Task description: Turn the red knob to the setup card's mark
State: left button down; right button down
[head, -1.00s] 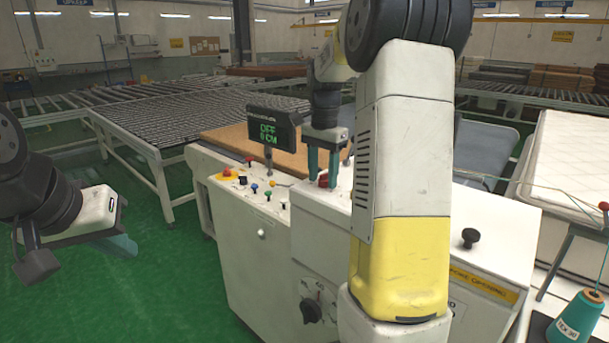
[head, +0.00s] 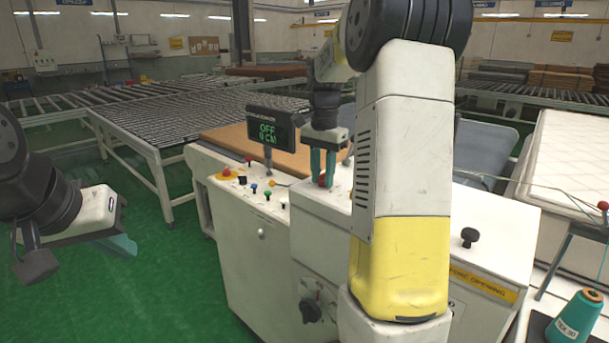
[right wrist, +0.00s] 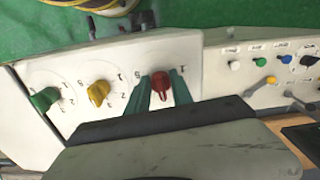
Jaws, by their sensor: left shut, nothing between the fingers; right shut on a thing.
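The red knob (right wrist: 162,87) sits on a white panel with a numbered dial in the right wrist view. It also shows small in the head view (head: 323,181), partly hidden by the fingers. My right gripper (right wrist: 163,88) is shut on it, with one teal finger on each side. In the head view my right gripper (head: 323,168) reaches down onto the machine top. Part of the red knob's scale is covered by my fingers. My left gripper (head: 125,245) is shut and empty, low at the left over the green floor. I cannot make out a setup card.
A yellow knob (right wrist: 98,92) and a green knob (right wrist: 43,98) sit beside the red one. A display (head: 271,130) reads OFF and 0 CM. A thread cone (head: 577,320) stands at lower right.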

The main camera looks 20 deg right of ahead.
jog(key=n, duration=0.5)
jog(key=shift+s+d, duration=0.1)
jog(key=n, duration=0.5)
jog(key=shift+d, duration=0.1)
jog(key=n, duration=0.5)
jog(key=shift+d+n, duration=0.1)
jog(key=shift+n, duration=0.3)
jog(key=n, duration=0.4)
jog(key=shift+d+n, duration=0.1)
jog(key=shift+n, duration=0.3)
jog(key=c, duration=1.2)
grip_release()
jog(key=shift+o, duration=0.2)
